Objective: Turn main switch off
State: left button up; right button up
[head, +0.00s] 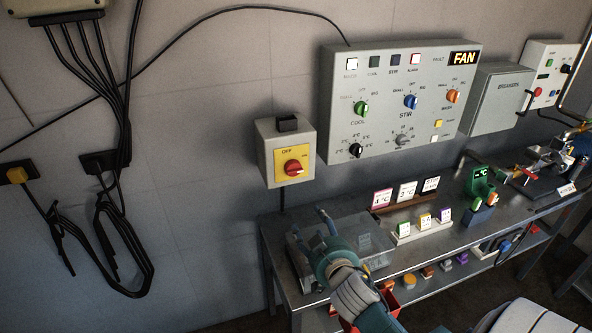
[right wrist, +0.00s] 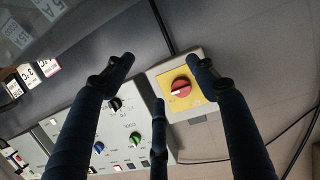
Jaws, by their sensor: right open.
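The main switch is a red rotary knob (head: 293,168) on a yellow plate marked OFF at the top, on a grey wall box (head: 266,155). Its handle lies roughly sideways; its exact setting is hard to read. In the right wrist view the red knob (right wrist: 181,87) shows beyond the fingers, upper right of centre. My right gripper (head: 310,224) is below and in front of the box, over the left end of the bench. Its dark blue fingers (right wrist: 160,64) are spread, empty and apart from the knob. My left gripper is not in view.
A FAN control panel (head: 335,110) with several knobs hangs right of the switch box. Below, a metal bench (head: 278,262) carries a clear box, label cards and a green device (head: 480,182). Black cables (head: 118,215) hang on the left wall. Wall between cables and box is clear.

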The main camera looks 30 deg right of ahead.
aim_at(296, 171)
jog(key=w+d+r+t, duration=0.2)
jog(key=w+r+t, duration=0.1)
jog(key=w+r, duration=0.3)
jog(key=shift+y, duration=0.4)
jog(key=x, duration=0.3)
jog(key=r+p+x, duration=0.1)
jog(key=x, duration=0.2)
jog(key=p+x, duration=0.1)
jog(key=x, duration=0.2)
jog(key=shift+d+r, duration=0.25)
jog(key=c, duration=1.1)
